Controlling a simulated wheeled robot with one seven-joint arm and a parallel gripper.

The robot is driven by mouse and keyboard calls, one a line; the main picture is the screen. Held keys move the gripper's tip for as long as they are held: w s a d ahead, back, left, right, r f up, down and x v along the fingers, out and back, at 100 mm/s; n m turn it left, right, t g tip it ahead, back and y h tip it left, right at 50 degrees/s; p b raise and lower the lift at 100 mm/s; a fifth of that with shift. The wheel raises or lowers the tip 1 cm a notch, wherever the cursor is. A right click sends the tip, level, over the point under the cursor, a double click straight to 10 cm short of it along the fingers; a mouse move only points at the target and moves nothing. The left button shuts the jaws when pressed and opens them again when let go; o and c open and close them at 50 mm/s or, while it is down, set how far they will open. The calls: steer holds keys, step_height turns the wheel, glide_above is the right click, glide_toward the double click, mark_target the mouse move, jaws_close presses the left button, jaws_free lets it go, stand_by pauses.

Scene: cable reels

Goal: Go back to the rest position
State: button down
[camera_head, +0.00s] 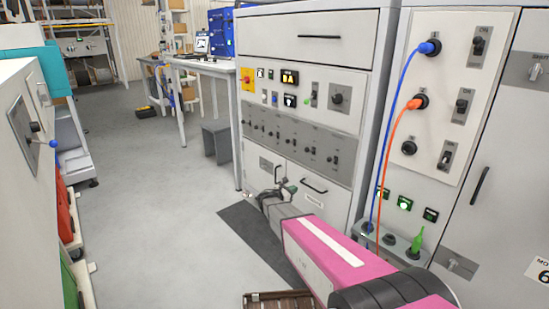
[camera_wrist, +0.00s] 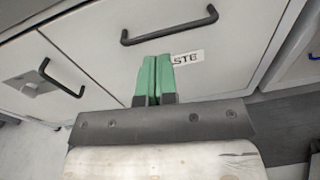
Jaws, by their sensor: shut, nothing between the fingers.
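My gripper (camera_wrist: 153,80) shows in the wrist view with its two green fingers together and nothing between them. It points at a light cabinet front with black bar handles and a label ending in "STE" (camera_wrist: 187,58). In the head view my gripper (camera_head: 291,186) is small, at the far end of my pink arm, in front of the lower doors of the grey control cabinet (camera_head: 330,56). I cannot tell from these views whether the fingertips touch the cabinet.
A panel to the right has a blue cable (camera_head: 385,120) and an orange cable (camera_head: 386,165) plugged in, hanging near my arm. A grey stool (camera_head: 217,141) and a workbench (camera_head: 205,66) stand behind. The floor (camera_head: 150,200) on the left is clear. Machines line the left edge.

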steer(key=s+d+f+m+g+y, duration=0.1)
steer(key=s+d+m+g+y, duration=0.25)
steer(key=s+m, duration=0.4)
steer(key=s+d+m+g+y, duration=0.2)
steer(key=s+m+g, duration=0.25)
steer(key=s, duration=0.65)
steer(key=s+a+r+m+y, duration=0.1)
steer(key=s+a+m+y, duration=0.2)
steer(key=s, duration=0.4)
steer(key=s+a+r+m+g+y, duration=0.1)
steer(key=s+a+m+y, duration=0.1)
steer(key=s+m+y, duration=0.4)
steer(key=s+m, duration=0.1)
steer(key=m, duration=0.1)
steer(key=shift+a+m, duration=0.3)
steer(key=shift+a, duration=0.1)
steer(key=shift+s, duration=0.1)
